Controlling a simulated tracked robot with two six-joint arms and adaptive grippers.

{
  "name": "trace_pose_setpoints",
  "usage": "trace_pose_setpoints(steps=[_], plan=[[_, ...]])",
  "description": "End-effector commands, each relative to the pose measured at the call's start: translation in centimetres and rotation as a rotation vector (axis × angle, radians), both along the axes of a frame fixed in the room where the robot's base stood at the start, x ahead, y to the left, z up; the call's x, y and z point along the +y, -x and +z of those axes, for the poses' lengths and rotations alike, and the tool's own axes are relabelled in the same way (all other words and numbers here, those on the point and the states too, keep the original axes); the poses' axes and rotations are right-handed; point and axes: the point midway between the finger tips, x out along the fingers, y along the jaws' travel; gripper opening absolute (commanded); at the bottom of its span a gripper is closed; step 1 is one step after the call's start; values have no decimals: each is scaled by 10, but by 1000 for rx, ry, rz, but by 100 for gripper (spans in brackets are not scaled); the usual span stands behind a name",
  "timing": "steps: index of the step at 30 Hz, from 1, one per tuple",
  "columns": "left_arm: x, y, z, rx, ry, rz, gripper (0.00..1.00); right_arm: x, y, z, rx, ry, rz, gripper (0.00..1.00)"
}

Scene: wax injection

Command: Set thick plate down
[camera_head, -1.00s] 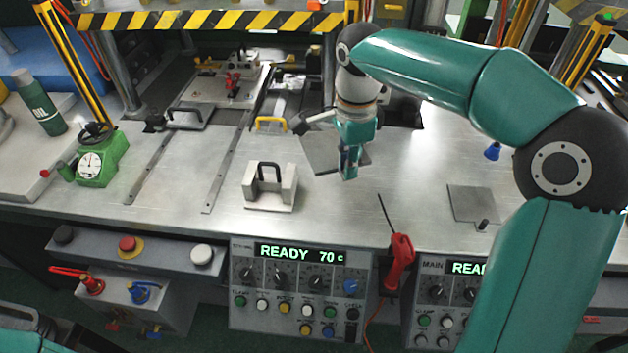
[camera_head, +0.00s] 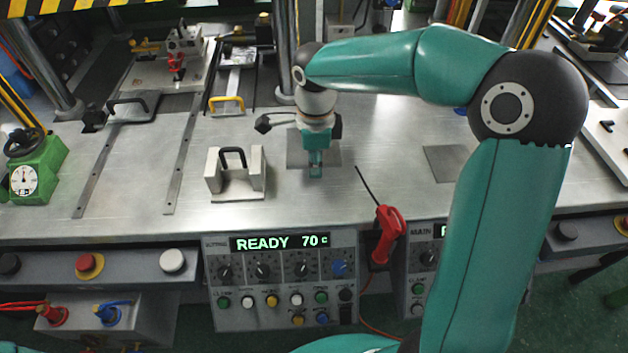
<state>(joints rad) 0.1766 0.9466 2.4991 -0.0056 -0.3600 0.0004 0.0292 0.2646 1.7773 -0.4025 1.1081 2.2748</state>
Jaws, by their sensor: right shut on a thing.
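My right gripper (camera_head: 316,170) points down over the middle of the metal table and is shut on a flat grey plate (camera_head: 297,153). The plate lies level, at or just above the tabletop; I cannot tell whether it touches. The gripper hides the plate's middle, and its thickness is hard to make out. A second grey square plate (camera_head: 440,160) lies on the table to the right, its right side close to my arm. My left gripper is not in view.
A white block with a black handle (camera_head: 236,182) stands left of the gripper. Metal rails (camera_head: 181,160) and a green gauge (camera_head: 35,172) are further left. Bare table lies between the plates.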

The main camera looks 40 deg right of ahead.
Motion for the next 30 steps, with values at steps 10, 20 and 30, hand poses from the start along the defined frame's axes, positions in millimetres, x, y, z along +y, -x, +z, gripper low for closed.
trace_pose_setpoints(steps=[10,20,30], plan=[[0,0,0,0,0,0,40,0,0,-31,0,0,1,0],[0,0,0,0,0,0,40,0,-1,-59,-4,0,2,0],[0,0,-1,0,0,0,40,1,0,-61,-1,0,2,33]])
